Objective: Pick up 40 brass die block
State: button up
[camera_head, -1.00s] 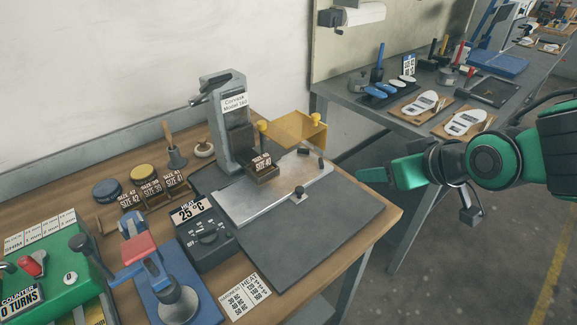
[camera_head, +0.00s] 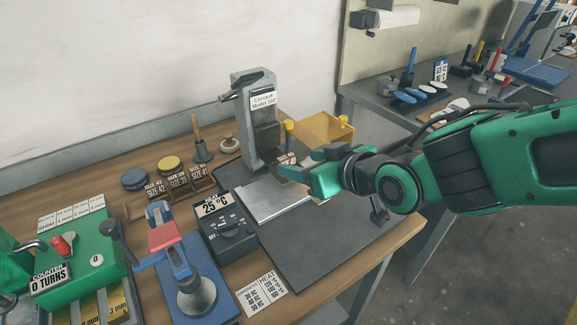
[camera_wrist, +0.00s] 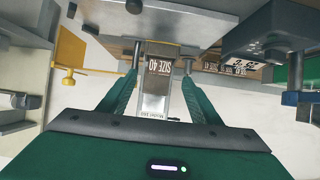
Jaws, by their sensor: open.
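The size 40 die block (camera_head: 284,166) sits on the plate of the grey press (camera_head: 262,130), mostly hidden behind my gripper in the head view. In the wrist view the die block (camera_wrist: 157,69) shows its "SIZE 40" label between my fingers. My gripper (camera_head: 312,170) is open, with one green finger on each side of the block. It also shows in the wrist view (camera_wrist: 160,70). I cannot tell whether the fingers touch the block.
Die blocks for other sizes (camera_head: 175,187) stand in a row left of the press. A yellow guard (camera_head: 325,130) stands at the press's right. A heater box (camera_head: 226,230) and a blue-based tester (camera_head: 190,285) stand on the bench (camera_head: 385,262). The dark mat's front is clear.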

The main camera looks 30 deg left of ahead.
aim_at(289, 158)
jog(key=shift+x, duration=2.6)
jog(key=shift+w+r, duration=0.15)
jog(key=c, duration=1.4)
